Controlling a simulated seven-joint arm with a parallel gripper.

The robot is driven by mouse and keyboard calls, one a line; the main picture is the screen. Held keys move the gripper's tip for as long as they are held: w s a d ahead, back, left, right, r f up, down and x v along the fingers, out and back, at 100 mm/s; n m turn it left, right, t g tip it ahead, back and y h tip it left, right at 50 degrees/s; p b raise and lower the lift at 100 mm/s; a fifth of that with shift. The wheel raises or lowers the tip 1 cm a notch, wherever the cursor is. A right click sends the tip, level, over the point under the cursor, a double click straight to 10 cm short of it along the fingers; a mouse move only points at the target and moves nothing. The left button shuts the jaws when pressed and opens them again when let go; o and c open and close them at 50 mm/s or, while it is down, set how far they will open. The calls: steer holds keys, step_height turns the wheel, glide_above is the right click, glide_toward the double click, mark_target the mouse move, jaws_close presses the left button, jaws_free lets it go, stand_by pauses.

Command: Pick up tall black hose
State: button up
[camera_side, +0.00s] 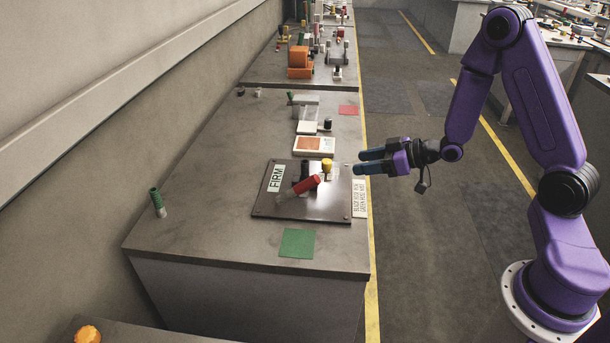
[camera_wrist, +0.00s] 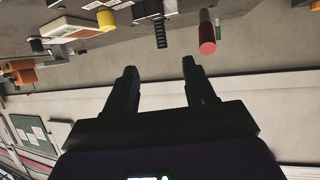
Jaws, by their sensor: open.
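The tall black hose (camera_side: 304,171) stands on the dark plate (camera_side: 325,210) marked FIRM, its lower part hidden behind a tilted red cylinder (camera_side: 308,184). In the wrist view a black ribbed hose (camera_wrist: 160,32) hangs into the picture from the top, with the red cylinder (camera_wrist: 207,34) to its right. My gripper (camera_side: 360,161) is open and empty, apart from the hose and to its right, near the table's right edge. In the wrist view my gripper's fingers (camera_wrist: 159,68) are spread, with the hose's end above the gap between them.
A yellow-topped piece (camera_side: 327,163) stands between the hose and my gripper. A white tray (camera_side: 314,145) lies behind the plate. A green cylinder (camera_side: 157,201) stands at the left. A green square (camera_side: 297,243) lies in front, with bare table around it.

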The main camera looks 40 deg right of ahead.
glide_toward(305, 166)
steer(key=w+f, duration=0.3)
steer(key=w, duration=0.1)
steer(key=shift+a+f, duration=0.25)
steer(key=shift+f, duration=0.15)
steer(key=shift+w+a+f, duration=0.2)
steer(key=shift+w+a, duration=0.5)
steer(key=shift+w, duration=0.25)
steer(key=shift+w+a+f, duration=0.25)
steer(key=shift+w+a, duration=0.45)
steer(key=shift+w, duration=0.25)
steer(key=shift+w+a+f, duration=0.2)
steer(key=shift+w+a, duration=0.1)
steer(key=shift+w, duration=0.2)
jaws_close()
steer(key=shift+r, duration=0.1)
